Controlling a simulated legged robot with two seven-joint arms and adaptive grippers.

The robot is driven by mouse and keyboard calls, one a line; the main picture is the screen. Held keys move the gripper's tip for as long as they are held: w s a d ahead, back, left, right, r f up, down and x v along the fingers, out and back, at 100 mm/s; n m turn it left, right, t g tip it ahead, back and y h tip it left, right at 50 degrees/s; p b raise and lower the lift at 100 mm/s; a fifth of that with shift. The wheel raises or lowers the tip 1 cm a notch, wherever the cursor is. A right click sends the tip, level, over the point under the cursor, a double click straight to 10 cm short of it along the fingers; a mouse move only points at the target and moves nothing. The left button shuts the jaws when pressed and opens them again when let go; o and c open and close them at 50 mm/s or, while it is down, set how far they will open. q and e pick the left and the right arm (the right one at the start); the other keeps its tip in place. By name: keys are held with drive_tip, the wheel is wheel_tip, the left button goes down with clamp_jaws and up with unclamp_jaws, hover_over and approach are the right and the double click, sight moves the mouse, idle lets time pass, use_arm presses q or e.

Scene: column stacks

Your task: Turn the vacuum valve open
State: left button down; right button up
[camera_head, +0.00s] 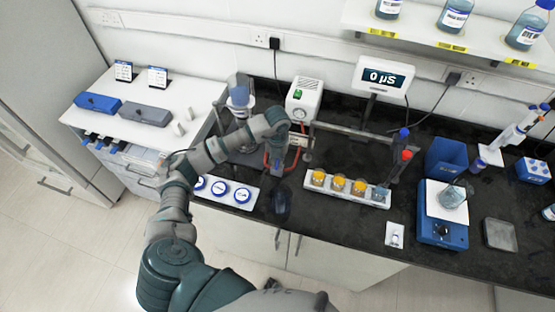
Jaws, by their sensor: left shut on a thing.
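A white vacuum pump box (303,101) with a green switch and a round gauge stands at the back of the dark bench. Orange-red tubing (267,158) runs in front of it. My left arm reaches in from the lower left and bends down beside the pump. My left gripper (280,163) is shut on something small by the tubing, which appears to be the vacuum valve. The wrist and fingers hide most of the valve, so its handle angle cannot be told. My right gripper is not in view.
A white strip with round blue-rimmed pieces (222,188) lies left of the gripper. A dark object (281,206) stands just in front. To the right are a rack with orange-topped jars (338,183) and a blue stirrer (440,228). A display (383,77) reads 0 µS.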

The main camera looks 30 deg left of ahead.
use_arm(q)
drive_tip(key=n, duration=0.2)
drive_tip(key=shift+n+p, duration=0.3)
drive_tip(key=n+p, duration=0.1)
drive_tip(key=n, duration=0.4)
drive_tip(key=n+p, duration=0.1)
drive_tip(key=n, duration=0.3)
drive_tip(key=shift+p, duration=0.3)
drive_tip(key=n+p, duration=0.1)
drive_tip(key=n, duration=0.2)
drive_tip(key=shift+n, duration=0.6)
drive_tip(key=shift+p, duration=0.3)
drive_tip(key=shift+n, duration=0.3)
drive_tip(key=c, duration=1.2)
unclamp_jaws()
drive_tip(key=shift+f, duration=0.1)
drive_tip(key=shift+w, duration=0.1)
